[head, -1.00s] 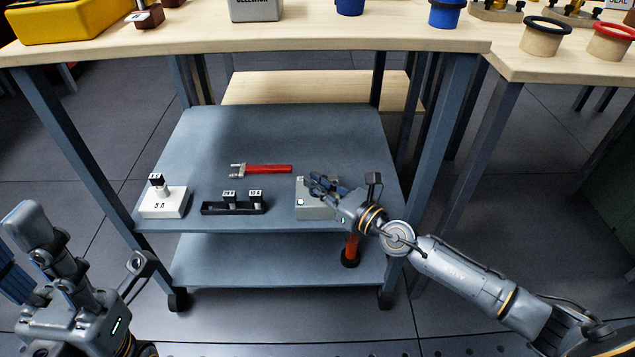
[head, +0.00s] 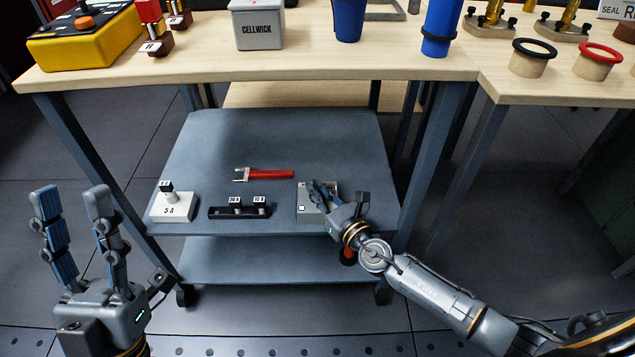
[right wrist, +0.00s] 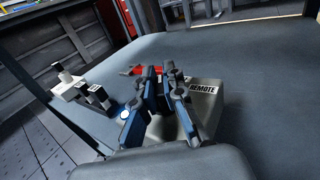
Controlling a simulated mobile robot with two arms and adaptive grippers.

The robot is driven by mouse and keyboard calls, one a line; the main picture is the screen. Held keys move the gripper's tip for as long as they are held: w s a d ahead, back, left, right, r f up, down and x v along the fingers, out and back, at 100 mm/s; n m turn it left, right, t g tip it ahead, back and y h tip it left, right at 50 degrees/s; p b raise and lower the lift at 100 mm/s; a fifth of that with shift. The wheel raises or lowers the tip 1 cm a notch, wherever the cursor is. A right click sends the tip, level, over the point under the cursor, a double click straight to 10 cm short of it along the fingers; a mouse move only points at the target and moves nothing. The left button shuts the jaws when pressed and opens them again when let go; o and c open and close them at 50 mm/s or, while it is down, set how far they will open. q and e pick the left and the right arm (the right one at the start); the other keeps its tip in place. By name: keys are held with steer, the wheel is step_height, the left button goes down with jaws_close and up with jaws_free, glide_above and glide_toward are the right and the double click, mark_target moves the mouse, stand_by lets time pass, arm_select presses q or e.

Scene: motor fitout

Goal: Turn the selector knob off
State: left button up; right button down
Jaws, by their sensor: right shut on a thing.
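A grey control box (head: 308,216) marked REMOTE stands at the right front of the cart's upper shelf, with a pale round button on its top. It also shows in the right wrist view (right wrist: 212,108). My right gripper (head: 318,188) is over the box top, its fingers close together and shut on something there. The selector knob is not clearly visible; the fingers cover the spot they grip, so I cannot tell its setting. My left gripper (head: 70,188) is open and empty at the lower left, fingers pointing up, away from the cart.
On the same shelf (head: 270,140) are a white 5 A block (head: 172,210), a black holder (head: 240,213) with two small pieces, and a red-handled tool (head: 268,174). The wooden bench (head: 200,62) above carries a yellow box (head: 85,45), a grey CELLWICK box (head: 257,28) and blue cups.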

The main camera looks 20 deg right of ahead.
arm_select(q)
steer(key=w+d+f+g+y+p, duration=0.1)
steer(key=w+f+g+y+p, duration=0.1)
steer(key=w+f+g, duration=0.55)
arm_select(e)
steer(key=shift+m+h, duration=0.8)
steer(key=shift+h, duration=0.4)
steer(key=m+h+p, duration=0.2)
steer(key=h, duration=0.2)
steer(key=shift+m+t, duration=0.3)
steer(key=shift+m, duration=0.1)
steer(key=shift+m+h, duration=0.4)
steer(key=shift+h, duration=0.5)
arm_select(q)
step_height(320, 180, down, 11)
steer(key=w+a+g+y, duration=0.1)
steer(key=g+y, duration=0.1)
steer(key=g, duration=0.4)
steer(key=shift+a+y+p, duration=0.2)
steer(key=shift+y+p, duration=0.1)
steer(key=shift+y, duration=0.1)
arm_select(e)
steer(key=shift+m+h, duration=0.5)
steer(key=shift+h, duration=0.2)
steer(key=c, duration=1.4)
jaws_free()
